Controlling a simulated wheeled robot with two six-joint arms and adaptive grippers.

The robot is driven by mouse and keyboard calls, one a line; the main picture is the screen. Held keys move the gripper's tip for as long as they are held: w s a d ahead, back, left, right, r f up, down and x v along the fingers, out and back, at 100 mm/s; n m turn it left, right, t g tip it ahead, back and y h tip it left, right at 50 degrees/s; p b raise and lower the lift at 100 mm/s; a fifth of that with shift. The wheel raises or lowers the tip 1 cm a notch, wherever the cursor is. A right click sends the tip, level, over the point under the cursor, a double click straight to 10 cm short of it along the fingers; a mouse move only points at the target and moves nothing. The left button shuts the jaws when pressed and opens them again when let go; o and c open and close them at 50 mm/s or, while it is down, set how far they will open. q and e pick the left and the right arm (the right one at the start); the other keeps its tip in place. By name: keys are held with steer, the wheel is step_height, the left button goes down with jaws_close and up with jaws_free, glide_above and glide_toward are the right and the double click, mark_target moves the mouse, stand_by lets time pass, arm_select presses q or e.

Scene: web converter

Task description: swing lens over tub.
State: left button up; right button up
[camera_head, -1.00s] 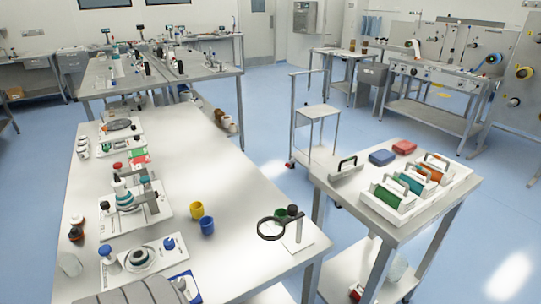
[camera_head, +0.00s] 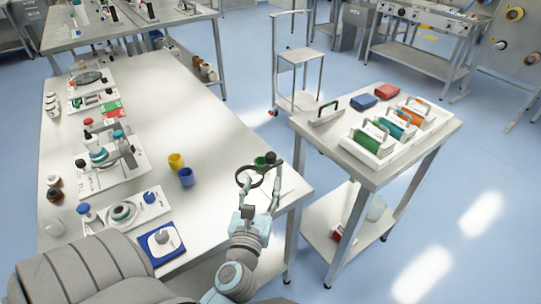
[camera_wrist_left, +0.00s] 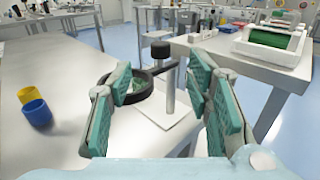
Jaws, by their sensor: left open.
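The lens is a dark ring (camera_head: 244,178) on an arm from a stand with a black knob (camera_head: 270,158), near the right corner of the bench. In the left wrist view the ring (camera_wrist_left: 142,94) lies partly behind the left finger, and the post (camera_wrist_left: 169,92) shows between the fingers. My left gripper (camera_head: 262,178) is open at the stand; contact cannot be told. A yellow tub (camera_head: 176,161) and a blue tub (camera_head: 186,177) stand left of the lens; which one is meant is unclear. They also show in the left wrist view. My right gripper is not in view.
Left on the bench stand instruments on white plates (camera_head: 115,180) and a blue square pad (camera_head: 163,242). The bench between the tubs and lens is clear.

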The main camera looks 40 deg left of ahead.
mark_target(271, 155)
arm_select(q)
steer(key=x, duration=1.2)
steer(key=shift+w+a, duration=0.1)
steer(key=shift+w, duration=0.1)
steer(key=shift+c, duration=0.3)
jaws_close()
